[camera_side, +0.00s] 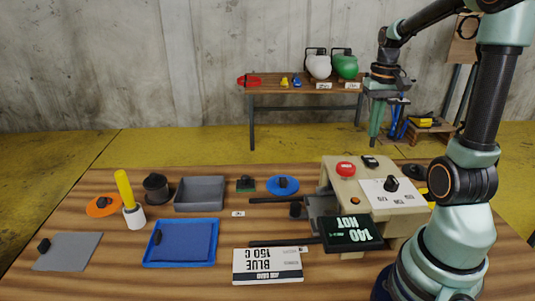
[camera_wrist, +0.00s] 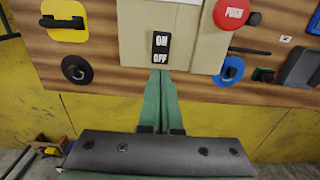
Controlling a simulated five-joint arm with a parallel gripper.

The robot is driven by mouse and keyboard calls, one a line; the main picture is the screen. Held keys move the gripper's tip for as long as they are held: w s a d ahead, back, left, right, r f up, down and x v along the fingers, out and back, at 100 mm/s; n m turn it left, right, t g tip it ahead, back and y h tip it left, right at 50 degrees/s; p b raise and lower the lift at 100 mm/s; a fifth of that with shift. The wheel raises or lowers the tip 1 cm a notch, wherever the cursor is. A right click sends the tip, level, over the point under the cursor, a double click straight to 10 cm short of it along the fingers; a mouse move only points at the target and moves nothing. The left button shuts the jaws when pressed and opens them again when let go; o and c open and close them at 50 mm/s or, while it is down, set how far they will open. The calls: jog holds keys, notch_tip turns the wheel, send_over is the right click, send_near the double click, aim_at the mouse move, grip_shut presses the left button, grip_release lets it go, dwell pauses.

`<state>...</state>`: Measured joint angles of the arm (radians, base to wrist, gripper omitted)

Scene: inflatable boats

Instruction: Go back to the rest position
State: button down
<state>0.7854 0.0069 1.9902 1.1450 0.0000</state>
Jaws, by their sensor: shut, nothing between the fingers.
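My gripper (camera_side: 373,132) hangs in the air with its green fingers pointing down, above and behind the beige machine (camera_side: 341,186). In the wrist view the two fingers (camera_wrist: 161,74) lie together, shut with nothing between them. Their tips appear just below the black ON/OFF switch (camera_wrist: 161,47) on the machine, apparently apart from it; the side view shows this switch (camera_side: 370,161) on the machine's top, below the fingertips. The arm is raised and bent over the right side of the table.
The wooden table (camera_side: 205,273) holds a blue tray (camera_side: 147,262), a grey bin (camera_side: 199,208), an orange disc (camera_side: 96,211), a blue disc (camera_side: 292,187), and a yellow-handled tool (camera_side: 123,190) in a white cup. The machine has a red button (camera_side: 345,169) and a dark HOT display (camera_side: 352,233).

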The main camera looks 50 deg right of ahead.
jog(key=shift+r, duration=0.5)
jog(key=w+a+r+n+t, duration=0.1)
jog(key=a+n+t, duration=0.1)
jog(key=a, duration=0.6)
jog(key=w+a+r+n+t, duration=0.1)
jog(key=a+n, duration=0.3)
jog(key=a, duration=0.4)
jog(key=w+a+r+n+t, duration=0.1)
jog(key=a+n+t, duration=0.1)
jog(key=a, duration=0.7)
jog(key=shift+w+r+n+t, duration=0.25)
jog(key=shift+w+n+t, duration=0.1)
jog(key=shift+n, duration=0.15)
jog(key=shift+d, duration=0.1)
